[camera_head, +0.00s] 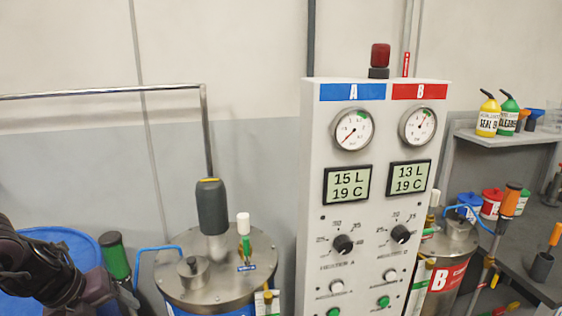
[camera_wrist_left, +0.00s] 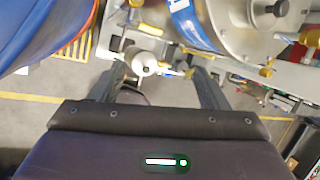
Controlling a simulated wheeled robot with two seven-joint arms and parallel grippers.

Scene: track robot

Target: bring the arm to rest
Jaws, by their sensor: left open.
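My left arm (camera_head: 45,270) comes in at the lower left of the head view, in front of the blue drum; its fingers cannot be made out there. In the left wrist view my left gripper (camera_wrist_left: 160,80) is open, its two dark fingers spread apart. A pale round fitting (camera_wrist_left: 144,65) shows between the fingertips, seemingly beyond them; I cannot tell whether anything touches it. My right gripper is in neither view.
A steel tank (camera_head: 180,284) with a blue handle stands right of my arm, beside a gauge panel (camera_head: 331,215). A blue drum (camera_head: 70,240) is behind my arm. Tank B (camera_head: 440,278) and a shelf (camera_head: 505,138) with bottles are at right.

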